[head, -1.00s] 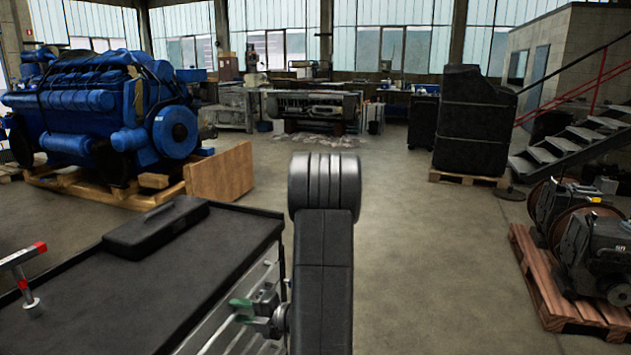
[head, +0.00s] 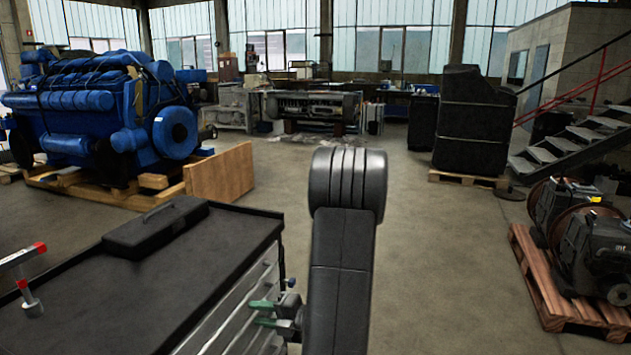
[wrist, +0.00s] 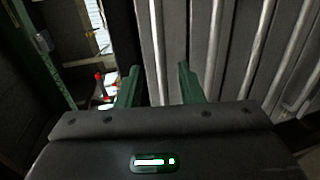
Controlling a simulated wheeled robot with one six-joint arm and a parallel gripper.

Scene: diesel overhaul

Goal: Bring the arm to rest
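My arm stands in the middle of the head view, with a thick dark link and a ribbed round joint at its top. My gripper (head: 259,313) shows low in the head view, beside the drawer side of the tool cart, with its green fingers pointing left. In the wrist view my gripper (wrist: 158,78) has its two green fingers apart with nothing between them. The grey drawer fronts (wrist: 235,50) lie beyond the fingertips. I cannot tell how wide the space between fingertips and drawers is.
The tool cart (head: 120,290) is close at left, bearing a black case (head: 155,226) and a red-tipped metal tool (head: 30,290). A blue engine (head: 95,115) stands behind it. A pallet (head: 550,285) with machines is at right. The floor between is clear.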

